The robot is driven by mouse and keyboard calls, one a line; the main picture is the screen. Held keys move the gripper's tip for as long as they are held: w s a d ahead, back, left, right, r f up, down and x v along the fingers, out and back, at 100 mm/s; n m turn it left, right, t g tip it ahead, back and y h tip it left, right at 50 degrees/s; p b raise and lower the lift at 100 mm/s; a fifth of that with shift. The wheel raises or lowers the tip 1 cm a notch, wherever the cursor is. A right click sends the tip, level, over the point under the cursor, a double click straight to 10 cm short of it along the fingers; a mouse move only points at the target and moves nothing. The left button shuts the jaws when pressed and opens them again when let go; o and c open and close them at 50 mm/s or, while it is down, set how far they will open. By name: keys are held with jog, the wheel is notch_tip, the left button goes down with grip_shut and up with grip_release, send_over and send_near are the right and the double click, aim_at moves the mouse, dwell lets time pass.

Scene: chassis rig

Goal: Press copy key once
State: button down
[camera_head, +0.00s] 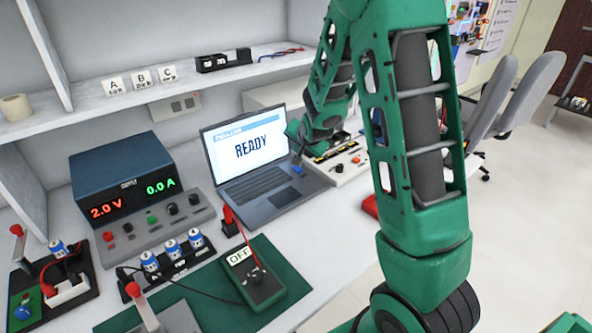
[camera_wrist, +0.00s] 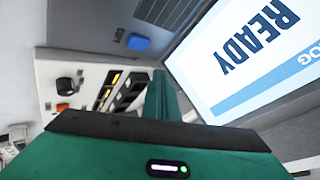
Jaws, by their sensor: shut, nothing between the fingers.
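An open laptop (camera_head: 268,188) stands on the bench, its screen (camera_head: 247,150) reading READY under a blue header. A raised blue key (camera_head: 297,169) sits at the right of its keyboard deck; no label on it can be read. The blue key (camera_wrist: 138,42) also shows in the wrist view, beyond and left of my fingertips, with the screen (camera_wrist: 255,60) to the right. My gripper (camera_wrist: 160,82) is shut and empty. In the head view my gripper (camera_head: 294,131) is by the right edge of the screen. It appears apart from the key.
A power supply (camera_head: 125,175) showing 2.0 V and 0.0 A stands left of the laptop. A green multimeter (camera_head: 262,288) lies on a green mat (camera_head: 200,277) in front. A shelf (camera_head: 195,75) runs above.

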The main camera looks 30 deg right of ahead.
aim_at(298, 170)
jog(key=shift+f, duration=2.45)
jog(key=shift+f, duration=0.1)
jog(key=shift+s+f, duration=0.1)
jog(key=shift+f, duration=0.15)
jog(key=shift+f, duration=0.45)
dwell(0.9)
jog(key=shift+r, duration=0.9)
jog(key=shift+r, duration=2.5)
